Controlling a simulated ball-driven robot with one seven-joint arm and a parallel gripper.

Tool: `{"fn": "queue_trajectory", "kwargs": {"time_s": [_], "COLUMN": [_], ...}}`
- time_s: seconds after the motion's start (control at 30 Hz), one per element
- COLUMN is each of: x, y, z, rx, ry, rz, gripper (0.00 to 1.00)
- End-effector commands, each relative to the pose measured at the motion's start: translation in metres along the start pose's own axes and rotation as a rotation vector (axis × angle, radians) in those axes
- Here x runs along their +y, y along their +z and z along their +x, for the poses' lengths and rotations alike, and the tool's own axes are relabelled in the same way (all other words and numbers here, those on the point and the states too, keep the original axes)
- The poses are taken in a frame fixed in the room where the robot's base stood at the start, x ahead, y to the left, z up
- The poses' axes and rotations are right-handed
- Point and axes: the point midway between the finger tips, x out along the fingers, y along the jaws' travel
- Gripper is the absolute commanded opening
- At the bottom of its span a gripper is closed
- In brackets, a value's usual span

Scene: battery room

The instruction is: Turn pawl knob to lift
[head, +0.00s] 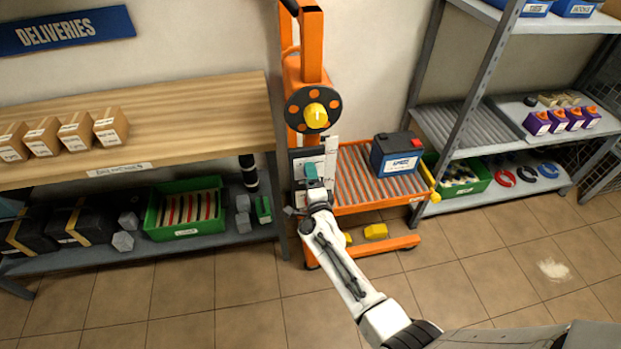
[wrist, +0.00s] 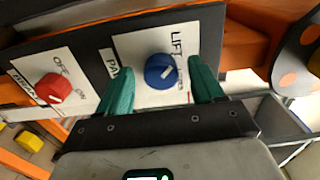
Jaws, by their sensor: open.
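The blue pawl knob (wrist: 159,71) sits on a white label plate (wrist: 140,50) in the wrist view, with "LIFT" printed near it and a second word partly hidden by a finger. A white pointer mark shows on the knob's face. My gripper (wrist: 164,74) is open, with one teal finger on each side of the knob; I cannot tell whether they touch it. In the head view my gripper (head: 312,173) is in front of the control panel (head: 331,155) on the orange lift cart (head: 310,70), and it hides the knob there.
A red knob (wrist: 53,89) with OFF and ON marks sits left of the blue one. A roller deck (head: 355,175) carries a blue battery (head: 397,153) right of the panel. A wooden bench (head: 190,105) stands close at left.

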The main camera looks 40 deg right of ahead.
Motion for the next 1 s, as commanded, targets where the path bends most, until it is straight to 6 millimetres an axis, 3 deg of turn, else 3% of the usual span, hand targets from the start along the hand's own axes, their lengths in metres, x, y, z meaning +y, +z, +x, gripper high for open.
{"fn": "queue_trajectory", "kwargs": {"time_s": [0.17,0.6,0.8,1.0], "x": [-0.001,0.000,0.001,0.001], "y": [0.001,0.000,0.000,0.001], "z": [-0.015,-0.092,-0.107,-0.108], "rx": [-0.002,-0.002,-0.001,-0.001], "ry": [0.001,0.002,0.001,0.001], "rz": [-0.001,-0.002,-0.001,0.000], "gripper": [0.67,0.67,0.67,0.67]}}
